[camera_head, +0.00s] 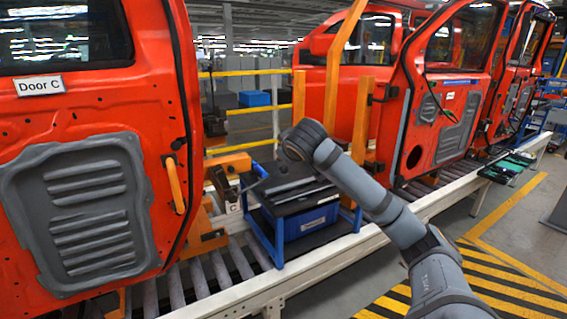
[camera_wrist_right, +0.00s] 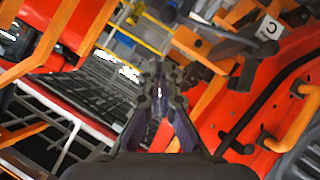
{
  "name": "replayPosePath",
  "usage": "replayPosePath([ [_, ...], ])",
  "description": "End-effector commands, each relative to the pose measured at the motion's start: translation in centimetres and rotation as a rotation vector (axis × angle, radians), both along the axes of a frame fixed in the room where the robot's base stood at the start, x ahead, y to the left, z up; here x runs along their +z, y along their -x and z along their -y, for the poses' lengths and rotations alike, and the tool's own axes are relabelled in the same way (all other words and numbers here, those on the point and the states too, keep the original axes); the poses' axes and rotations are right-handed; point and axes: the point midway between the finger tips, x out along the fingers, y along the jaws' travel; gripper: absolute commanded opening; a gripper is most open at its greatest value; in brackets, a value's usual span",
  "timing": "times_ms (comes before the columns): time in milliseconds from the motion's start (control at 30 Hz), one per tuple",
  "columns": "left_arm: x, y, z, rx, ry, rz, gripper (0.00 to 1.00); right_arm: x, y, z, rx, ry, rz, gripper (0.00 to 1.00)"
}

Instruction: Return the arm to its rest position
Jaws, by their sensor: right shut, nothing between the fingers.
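My right arm (camera_head: 375,200) comes in from the lower right of the head view and reaches out over the conveyor line, its wrist (camera_head: 308,138) near the gap between two red car bodies. My right gripper (camera_wrist_right: 160,90) shows in the middle of the wrist view. Its fingers are shut with nothing between them. In the head view the gripper end points left, close to a dark rack, and its fingertips are hard to make out. My left gripper is in neither view.
A rack with a blue bin (camera_head: 305,218) sits beneath my right wrist. Orange posts (camera_head: 340,70) stand close behind it. The striped floor (camera_head: 500,270) at lower right is clear.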

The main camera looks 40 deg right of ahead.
Motion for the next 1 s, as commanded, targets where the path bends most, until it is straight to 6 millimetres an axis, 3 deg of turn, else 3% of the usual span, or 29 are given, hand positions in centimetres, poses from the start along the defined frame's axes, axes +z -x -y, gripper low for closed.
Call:
replayPosePath([
  [733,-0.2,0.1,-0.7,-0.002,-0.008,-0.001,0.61,0.0,0.4,-0.3,0.000,-0.006,-0.003,0.00],
  [767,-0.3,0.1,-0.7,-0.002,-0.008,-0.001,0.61,-0.5,0.1,-0.1,0.000,-0.016,-0.007,0.00],
  [867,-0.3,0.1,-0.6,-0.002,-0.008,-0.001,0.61,-4.6,-1.9,1.0,-0.004,-0.072,-0.027,0.00],
  [967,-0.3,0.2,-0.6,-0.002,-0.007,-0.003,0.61,-12.3,-4.4,2.7,-0.018,-0.152,-0.066,0.00],
  [1000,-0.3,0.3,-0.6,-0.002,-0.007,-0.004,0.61,-15.9,-5.0,3.3,-0.025,-0.183,-0.083,0.00],
])
